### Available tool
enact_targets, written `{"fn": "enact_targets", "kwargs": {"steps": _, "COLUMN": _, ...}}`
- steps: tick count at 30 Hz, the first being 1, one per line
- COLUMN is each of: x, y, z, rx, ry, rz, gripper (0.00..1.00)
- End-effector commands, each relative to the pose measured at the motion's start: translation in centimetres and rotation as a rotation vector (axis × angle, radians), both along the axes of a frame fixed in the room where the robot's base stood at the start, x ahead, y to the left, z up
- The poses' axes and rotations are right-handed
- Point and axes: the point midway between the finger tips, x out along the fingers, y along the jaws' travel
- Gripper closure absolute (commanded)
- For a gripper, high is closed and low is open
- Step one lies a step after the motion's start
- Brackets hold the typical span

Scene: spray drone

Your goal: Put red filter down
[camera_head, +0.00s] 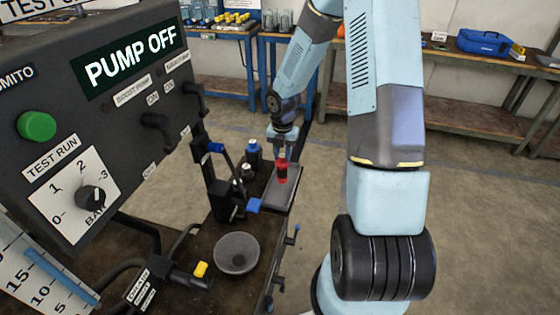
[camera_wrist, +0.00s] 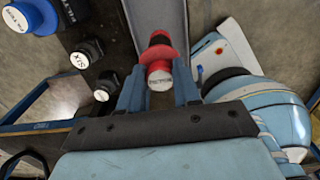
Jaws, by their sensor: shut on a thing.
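The red filter (camera_head: 282,172) shows below my gripper (camera_head: 283,155) in the head view, over a flat grey tray (camera_head: 288,190) at the bench's far right end. In the wrist view the red filter (camera_wrist: 157,50) has a pale, lettered end and sits between the two fingers of my gripper (camera_wrist: 160,88). My gripper is shut on it. The grey tray (camera_wrist: 152,12) lies beyond the filter in the wrist view. I cannot tell whether the filter touches the tray.
A grey bowl (camera_head: 237,253) sits nearer on the bench. The control panel (camera_head: 100,110) reading PUMP OFF stands at left. Open floor (camera_head: 470,180) lies right.

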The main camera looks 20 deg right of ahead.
Motion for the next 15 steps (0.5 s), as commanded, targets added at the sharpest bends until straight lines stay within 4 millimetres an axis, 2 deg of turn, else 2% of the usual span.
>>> {"fn": "enact_targets", "kwargs": {"steps": 6, "x": 0.0, "y": 0.1, "z": -2.8, "rx": 0.001, "ry": 0.001, "rz": 0.002, "gripper": 1.00}}
{"fn": "enact_targets", "kwargs": {"steps": 15, "x": -0.1, "y": 0.0, "z": -3.0, "rx": 0.000, "ry": 0.000, "rz": 0.001, "gripper": 1.00}}
